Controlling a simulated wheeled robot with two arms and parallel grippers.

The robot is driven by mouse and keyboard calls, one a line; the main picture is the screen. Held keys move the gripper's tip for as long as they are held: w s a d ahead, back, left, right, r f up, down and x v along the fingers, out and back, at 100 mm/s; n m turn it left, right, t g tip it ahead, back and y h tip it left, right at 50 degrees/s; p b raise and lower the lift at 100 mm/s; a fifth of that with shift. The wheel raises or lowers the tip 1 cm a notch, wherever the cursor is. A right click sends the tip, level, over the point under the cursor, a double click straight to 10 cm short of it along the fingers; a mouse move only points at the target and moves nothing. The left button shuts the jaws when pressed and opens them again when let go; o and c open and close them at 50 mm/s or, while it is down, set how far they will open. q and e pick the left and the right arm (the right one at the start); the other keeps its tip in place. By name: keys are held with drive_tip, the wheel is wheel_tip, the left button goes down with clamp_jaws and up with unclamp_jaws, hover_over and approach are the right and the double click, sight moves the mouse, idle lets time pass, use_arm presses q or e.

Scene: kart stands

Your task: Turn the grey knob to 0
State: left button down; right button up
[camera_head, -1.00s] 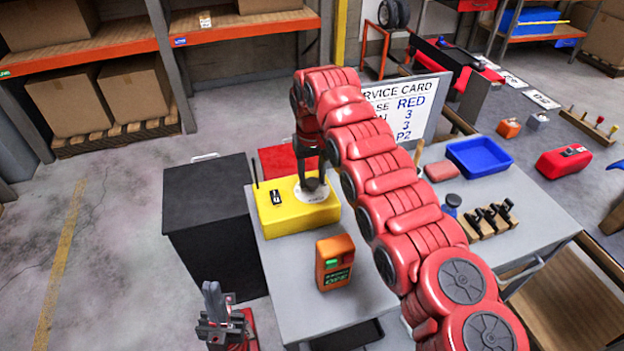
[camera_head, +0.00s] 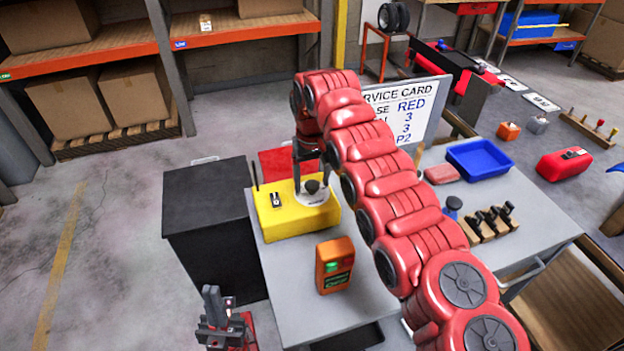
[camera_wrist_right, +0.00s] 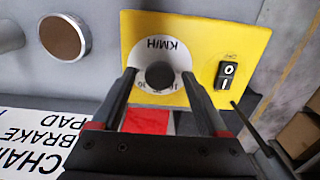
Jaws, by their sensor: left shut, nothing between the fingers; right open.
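The dark grey knob (camera_head: 312,187) sits on a white round dial on top of the yellow box (camera_head: 285,222). In the right wrist view the knob (camera_wrist_right: 159,75) is at the dial's centre, with "KM/H" printed upside down above it. I cannot tell which mark the knob points to. My right gripper (camera_head: 309,170) is open just above and behind the knob in the head view. In the right wrist view its fingertips (camera_wrist_right: 159,72) appear on either side of the knob, with gaps. My left gripper (camera_head: 212,297) is shut and empty, low at the left of the table.
A black rocker switch (camera_head: 276,199) is on the yellow box. An orange handheld device (camera_head: 335,265) with a green display stands in front. A red pad (camera_head: 283,160), a service card (camera_head: 412,103) and a blue tray (camera_head: 480,158) are also around the table. A black cabinet (camera_head: 208,212) stands left.

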sight(311, 184)
drive_tip(key=shift+r, duration=0.1)
drive_tip(key=shift+r, duration=0.25)
wheel_tip(311, 184, up, 3)
drive_tip(key=shift+a+f, duration=0.1)
drive_tip(key=shift+f, duration=0.1)
wheel_tip(311, 184, up, 3)
drive_tip(key=shift+r+p, duration=0.2)
drive_tip(key=shift+p, duration=0.5)
wheel_tip(311, 184, up, 11)
drive_tip(key=p, duration=1.1)
